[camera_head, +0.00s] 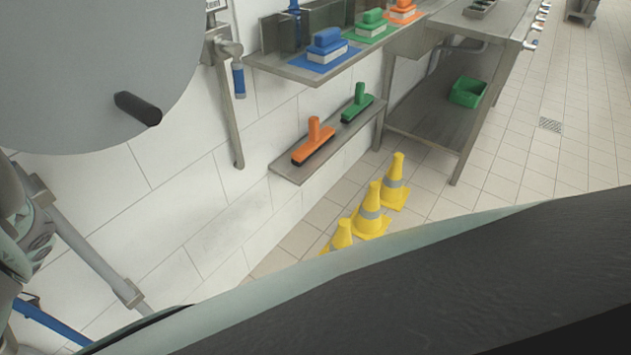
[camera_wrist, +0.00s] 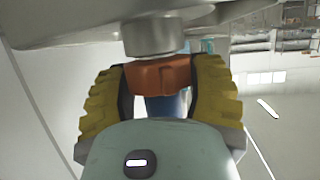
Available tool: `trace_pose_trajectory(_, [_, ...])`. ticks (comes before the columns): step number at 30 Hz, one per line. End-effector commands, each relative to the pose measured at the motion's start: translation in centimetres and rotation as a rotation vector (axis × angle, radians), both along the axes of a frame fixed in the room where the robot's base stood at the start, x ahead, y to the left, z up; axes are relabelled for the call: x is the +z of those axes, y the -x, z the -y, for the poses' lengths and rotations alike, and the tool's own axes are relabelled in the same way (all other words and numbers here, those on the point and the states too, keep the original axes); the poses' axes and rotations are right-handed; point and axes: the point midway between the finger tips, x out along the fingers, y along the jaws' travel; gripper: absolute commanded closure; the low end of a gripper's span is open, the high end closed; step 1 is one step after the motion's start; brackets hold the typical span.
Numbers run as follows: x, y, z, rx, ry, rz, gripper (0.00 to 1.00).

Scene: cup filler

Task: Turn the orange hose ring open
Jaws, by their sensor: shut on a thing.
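In the wrist view, the orange hose ring (camera_wrist: 162,75) sits between the two yellow-padded fingers of my gripper (camera_wrist: 160,90). The fingers are shut on the ring from the left and right. A grey metal fitting (camera_wrist: 152,42) is directly above the ring. A dark blue part (camera_wrist: 165,105) shows below the ring, and its lower end is hidden behind my gripper's body. The head view does not show the ring or the gripper's fingers.
In the head view, a wall shelf (camera_head: 345,135) holds an orange and a green squeegee head. Yellow cones (camera_head: 371,212) stand on the tiled floor below. A steel table (camera_head: 430,125) with a green bin (camera_head: 467,92) is farther back. Open floor lies at the right.

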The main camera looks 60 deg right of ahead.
Motion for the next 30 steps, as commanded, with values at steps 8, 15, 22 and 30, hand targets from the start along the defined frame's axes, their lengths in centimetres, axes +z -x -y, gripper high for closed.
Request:
trace_pose_trajectory(8, [0.14, -0.11, 0.02, -0.001, -0.003, 0.002, 0.80])
trace_pose_trajectory(15, [0.14, -0.09, -0.02, 0.000, -0.003, 0.003, 0.80])
trace_pose_trajectory(22, [0.15, -0.08, -0.05, 0.000, -0.003, 0.003, 0.80])
trace_pose_trajectory(30, [0.08, -0.04, -0.05, 0.001, -0.002, 0.002, 0.13])
